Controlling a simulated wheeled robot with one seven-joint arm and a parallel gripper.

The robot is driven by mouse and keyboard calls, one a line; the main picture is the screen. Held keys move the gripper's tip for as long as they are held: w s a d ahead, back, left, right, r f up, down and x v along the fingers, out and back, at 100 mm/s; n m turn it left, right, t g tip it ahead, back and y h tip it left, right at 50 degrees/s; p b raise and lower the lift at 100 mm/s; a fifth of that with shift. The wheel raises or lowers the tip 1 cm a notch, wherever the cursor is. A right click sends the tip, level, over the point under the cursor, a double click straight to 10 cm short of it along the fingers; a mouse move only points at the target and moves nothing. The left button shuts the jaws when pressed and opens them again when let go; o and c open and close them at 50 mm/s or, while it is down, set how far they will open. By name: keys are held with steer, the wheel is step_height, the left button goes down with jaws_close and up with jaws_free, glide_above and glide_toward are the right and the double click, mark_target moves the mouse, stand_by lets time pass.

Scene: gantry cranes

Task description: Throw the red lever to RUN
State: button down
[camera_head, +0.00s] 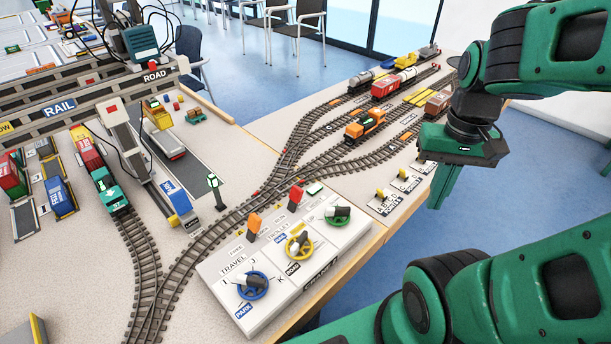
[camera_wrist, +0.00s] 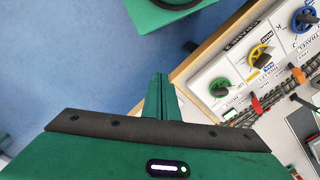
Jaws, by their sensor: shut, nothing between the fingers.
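The red lever (camera_head: 296,194) stands at the back edge of the white control panel (camera_head: 262,318), behind the yellow wheel. In the wrist view the red lever (camera_wrist: 257,106) shows on the right, by the panel's edge. Small lettering lies beside it, too small to tell which marking it points at. My gripper (camera_head: 436,203) is shut and empty, pointing down, to the right of the panel and well apart from the lever. In the wrist view my gripper's fingers (camera_wrist: 162,80) are together over the blue floor, off the table edge.
An orange lever (camera_head: 254,224) stands left of the red one. Blue (camera_head: 252,285), yellow (camera_head: 299,245) and green (camera_head: 338,214) wheels sit on the panel. A small signal post (camera_head: 215,190) and tracks run behind it.

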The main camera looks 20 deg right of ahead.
mark_target(294, 200)
steer(key=w+a+f+m+g+y, duration=0.1)
steer(key=w+a+f+m+y, duration=0.1)
steer(key=w, duration=1.2)
steer(key=w+a+f+m+g+y, duration=0.1)
steer(key=w+a+m+y, duration=0.3)
steer(key=w, duration=1)
steer(key=shift+a+f+m+g+y, duration=0.4)
steer(key=shift+a+f+m, duration=0.25)
steer(key=shift+a, duration=0.35)
steer(key=shift+s, duration=0.1)
steer(key=x, duration=0.9)
steer(key=shift+s+a+f, duration=0.1)
steer(key=shift+a+f, duration=0.15)
steer(key=shift+f, duration=0.05)
steer(key=shift+s+a+r, duration=0.2)
steer(key=shift+a, duration=0.3)
steer(key=shift+s+a+r, duration=0.2)
steer(key=shift+a, duration=0.3)
steer(key=shift+s+a+r, duration=0.15)
steer(key=shift+a, duration=0.2)
steer(key=shift+s+a+r, duration=0.1)
steer(key=shift+a+r, duration=0.1)
steer(key=shift+a, duration=0.2)
steer(key=shift+r, duration=0.1)
